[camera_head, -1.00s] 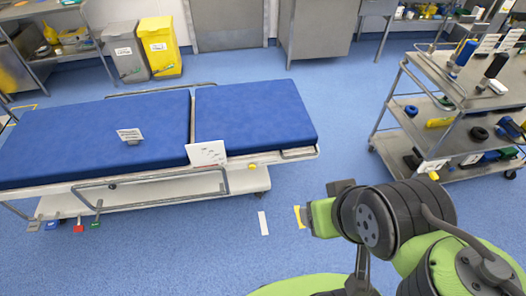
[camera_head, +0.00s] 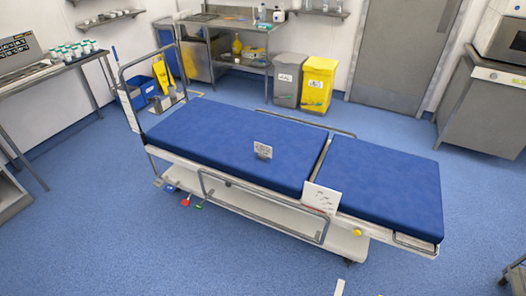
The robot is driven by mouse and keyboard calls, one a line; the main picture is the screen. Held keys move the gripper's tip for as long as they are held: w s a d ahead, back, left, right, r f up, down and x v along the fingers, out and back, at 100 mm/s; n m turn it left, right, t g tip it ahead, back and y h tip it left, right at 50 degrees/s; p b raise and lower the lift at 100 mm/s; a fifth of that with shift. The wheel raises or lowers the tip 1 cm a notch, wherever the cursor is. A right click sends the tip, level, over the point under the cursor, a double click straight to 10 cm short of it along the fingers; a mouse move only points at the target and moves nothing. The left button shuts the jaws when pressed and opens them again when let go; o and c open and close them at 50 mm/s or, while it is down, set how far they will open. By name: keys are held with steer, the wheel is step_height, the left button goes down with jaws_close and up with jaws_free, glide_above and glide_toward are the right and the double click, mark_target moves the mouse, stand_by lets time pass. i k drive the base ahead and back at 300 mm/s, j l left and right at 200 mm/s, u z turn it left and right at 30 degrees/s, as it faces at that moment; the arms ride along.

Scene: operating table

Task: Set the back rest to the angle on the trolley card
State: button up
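The operating table stands in the middle of the view with a blue mattress in two sections, a long left one (camera_head: 235,140) and a shorter right one (camera_head: 385,185). Both sections lie flat; I cannot tell for certain which is the back rest. A white plate with small marks (camera_head: 321,198) hangs at the joint between them. A small printed card (camera_head: 263,150) stands on the left section; its text is too small to read. A yellow knob (camera_head: 358,232) sits below the right section. Red (camera_head: 186,202) and green (camera_head: 199,206) pedals show beneath the left side. My gripper is out of view.
Grey (camera_head: 287,80) and yellow (camera_head: 319,84) bins stand behind the table. A bench with bottles (camera_head: 60,66) is at the left, a steel cabinet (camera_head: 484,112) at the right. A trolley edge (camera_head: 516,274) shows at lower right.

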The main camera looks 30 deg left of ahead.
mark_target(393, 192)
steer(key=i+j, duration=0.15)
steer(key=i, duration=0.25)
steer(key=i+j, duration=0.15)
steer(key=i, duration=0.3)
steer(key=i+j, duration=0.15)
steer(key=i, duration=0.25)
steer(key=z, duration=0.05)
